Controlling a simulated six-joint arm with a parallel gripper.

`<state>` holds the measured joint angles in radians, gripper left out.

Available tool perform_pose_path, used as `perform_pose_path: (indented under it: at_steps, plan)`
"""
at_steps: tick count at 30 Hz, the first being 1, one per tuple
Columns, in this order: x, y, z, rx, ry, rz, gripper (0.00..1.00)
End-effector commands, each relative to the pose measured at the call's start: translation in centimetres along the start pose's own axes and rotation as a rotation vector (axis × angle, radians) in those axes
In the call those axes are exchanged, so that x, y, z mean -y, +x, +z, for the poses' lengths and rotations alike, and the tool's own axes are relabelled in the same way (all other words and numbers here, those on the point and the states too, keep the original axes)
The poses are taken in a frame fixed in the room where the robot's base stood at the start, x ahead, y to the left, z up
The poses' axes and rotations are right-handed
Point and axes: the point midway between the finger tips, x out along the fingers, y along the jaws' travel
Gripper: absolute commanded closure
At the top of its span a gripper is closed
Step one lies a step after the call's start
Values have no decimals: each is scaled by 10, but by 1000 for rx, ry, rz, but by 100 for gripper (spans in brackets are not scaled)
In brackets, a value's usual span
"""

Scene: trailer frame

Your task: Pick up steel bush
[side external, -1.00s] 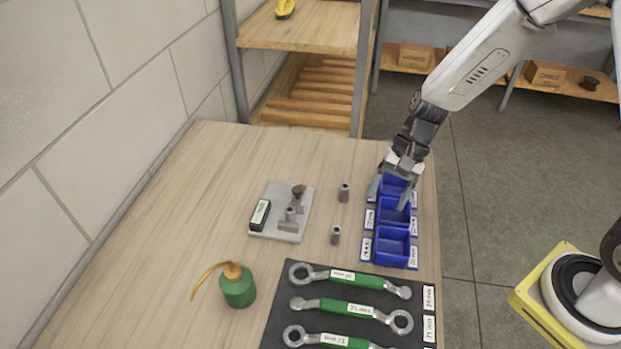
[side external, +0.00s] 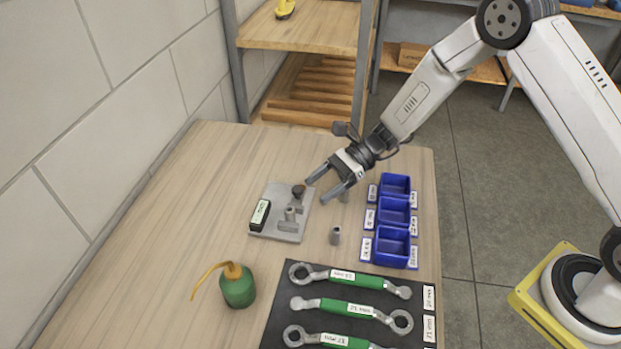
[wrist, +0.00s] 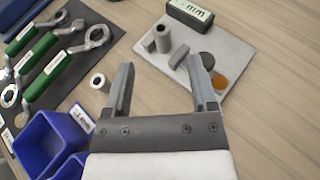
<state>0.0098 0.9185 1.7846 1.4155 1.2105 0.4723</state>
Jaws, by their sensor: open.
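A small hollow steel bush (side external: 336,235) stands upright on the bare wood between the fixture plate and the blue bins. It also shows in the wrist view (wrist: 98,82), left of my left finger. My gripper (side external: 318,192) is open and empty, above the table by the plate's right edge. In the wrist view its fingers (wrist: 160,66) point toward the grey plate (wrist: 235,55), which carries a hollow steel cylinder (wrist: 162,40) and a dark round knob (wrist: 206,61).
Three blue bins (side external: 393,230) stand in a row at the right. A dark mat (side external: 275,325) with green-handled spanners lies in front. A green oil can (side external: 238,287) stands front left. A black labelled block (side external: 260,214) sits on the plate. The left tabletop is clear.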

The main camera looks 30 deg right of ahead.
Motion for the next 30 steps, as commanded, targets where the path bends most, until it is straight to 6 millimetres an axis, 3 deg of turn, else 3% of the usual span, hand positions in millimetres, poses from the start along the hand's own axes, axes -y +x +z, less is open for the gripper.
perform_pose_path:
  at_steps: [7, 19, 30]
  plan:
    - [0, 20, 0, -2, -2, 2, 26]
    - [0, 32, -1, -2, -3, 3, 26]
    - [1, 71, -2, -4, -1, 3, 26]
